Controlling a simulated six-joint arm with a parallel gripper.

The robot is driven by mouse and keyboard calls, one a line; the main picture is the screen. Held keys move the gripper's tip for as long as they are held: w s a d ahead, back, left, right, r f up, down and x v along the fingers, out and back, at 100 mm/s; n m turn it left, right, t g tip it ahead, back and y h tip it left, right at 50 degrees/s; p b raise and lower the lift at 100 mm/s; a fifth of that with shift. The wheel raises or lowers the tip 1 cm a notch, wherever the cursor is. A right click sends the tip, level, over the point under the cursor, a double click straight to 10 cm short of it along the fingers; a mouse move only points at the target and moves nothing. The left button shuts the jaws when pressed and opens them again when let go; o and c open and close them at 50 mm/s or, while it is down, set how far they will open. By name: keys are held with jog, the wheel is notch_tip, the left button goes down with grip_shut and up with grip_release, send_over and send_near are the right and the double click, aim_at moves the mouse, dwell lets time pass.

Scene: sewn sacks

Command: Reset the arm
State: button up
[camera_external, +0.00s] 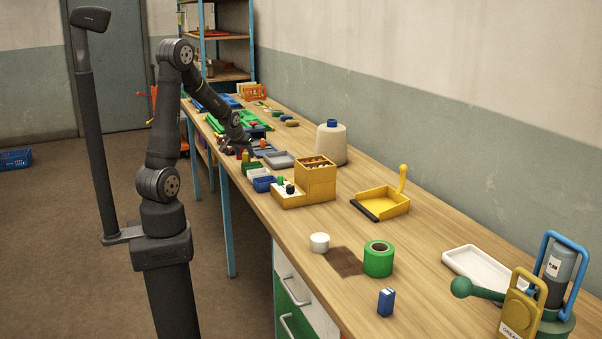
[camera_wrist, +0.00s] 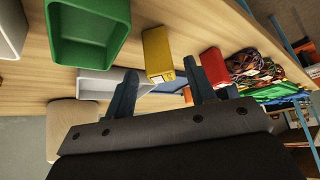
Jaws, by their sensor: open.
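My gripper (camera_external: 240,152) is low over the far left part of the wooden bench, among small bins and trays. In the wrist view my gripper (camera_wrist: 162,92) is open, its two dark fingers well apart. Nothing is held between them. Beyond the fingers lie a yellow box (camera_wrist: 158,52), a red box (camera_wrist: 214,66) and a green bin (camera_wrist: 85,35). Whether the fingers touch any of these cannot be told.
A large thread cone (camera_external: 331,143), a yellow block organizer (camera_external: 316,180) and a yellow dustpan (camera_external: 384,203) stand on the bench. Green tape (camera_external: 378,260) is nearer.

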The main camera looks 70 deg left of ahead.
jog(key=v, duration=1.1)
jog(key=x, duration=1.2)
jog(key=shift+f, duration=0.2)
jog(key=w+d+r, duration=0.2)
jog(key=d+r, duration=1)
jog(key=r, duration=0.5)
jog(key=w+d+r+m+t+h, duration=0.1)
jog(key=w+d+m, duration=0.6)
jog(key=w+d, duration=1.2)
jog(key=d+r+h, duration=0.1)
jog(key=d+h, duration=0.1)
jog(key=d, duration=0.2)
jog(key=shift+w+r+m+t, duration=0.3)
